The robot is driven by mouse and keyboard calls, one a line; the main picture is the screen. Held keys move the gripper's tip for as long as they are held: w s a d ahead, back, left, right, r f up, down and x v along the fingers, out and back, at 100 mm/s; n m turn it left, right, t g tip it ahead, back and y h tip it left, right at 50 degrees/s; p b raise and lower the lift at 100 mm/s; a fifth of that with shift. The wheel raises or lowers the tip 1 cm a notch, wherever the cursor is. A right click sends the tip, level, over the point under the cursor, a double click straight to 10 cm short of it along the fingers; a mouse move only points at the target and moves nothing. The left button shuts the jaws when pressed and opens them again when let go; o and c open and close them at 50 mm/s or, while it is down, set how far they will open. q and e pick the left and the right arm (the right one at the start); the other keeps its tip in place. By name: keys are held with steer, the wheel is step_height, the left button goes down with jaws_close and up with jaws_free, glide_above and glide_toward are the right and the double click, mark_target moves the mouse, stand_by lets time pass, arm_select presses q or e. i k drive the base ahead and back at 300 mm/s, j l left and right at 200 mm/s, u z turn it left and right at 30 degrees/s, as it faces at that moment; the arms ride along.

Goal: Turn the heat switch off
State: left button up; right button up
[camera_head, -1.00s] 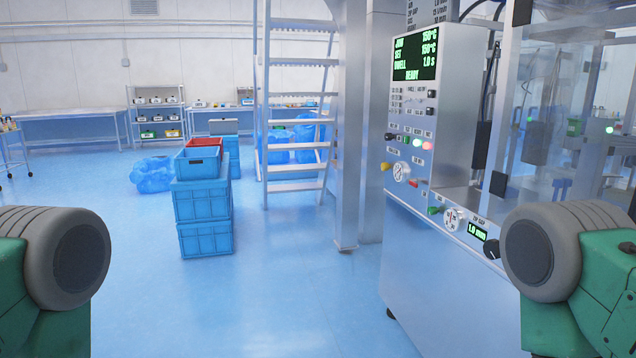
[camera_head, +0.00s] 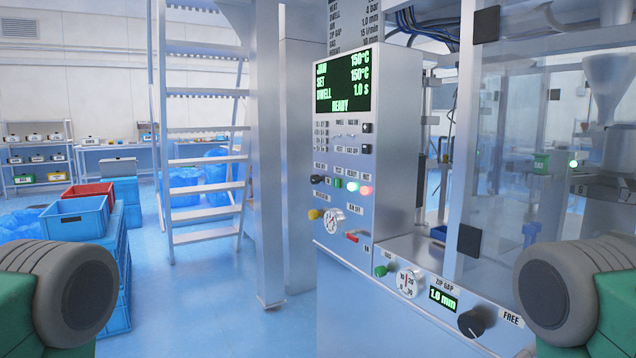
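A metal control panel (camera_head: 345,150) stands ahead of me, right of centre. Its display (camera_head: 343,80) reads 150°C, 150°C, 1.0 s and READY. Below it are a black rotary knob (camera_head: 317,180), a green button (camera_head: 338,183), a white-lit button (camera_head: 352,186) and a red-lit button (camera_head: 366,190). Two small black switches sit at the panel's right edge, an upper one (camera_head: 367,128) and a lower one (camera_head: 367,148). The labels are too small to tell which control is the heat switch. Only grey and green links of my arms show, at both lower corners. Neither gripper is in view.
Lower on the machine are a dial (camera_head: 333,220), a red handle (camera_head: 358,236), a gauge (camera_head: 409,283) and a black zip gap knob (camera_head: 473,322). Blue crates (camera_head: 76,219) and a stair (camera_head: 203,130) stand left. Clear panels (camera_head: 540,130) enclose the right side. Floor between is free.

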mark_target(315, 179)
steer(key=i+j+z, duration=0.15)
steer(key=z, duration=0.3)
steer(key=i+j+z, duration=0.15)
steer(key=z, duration=0.25)
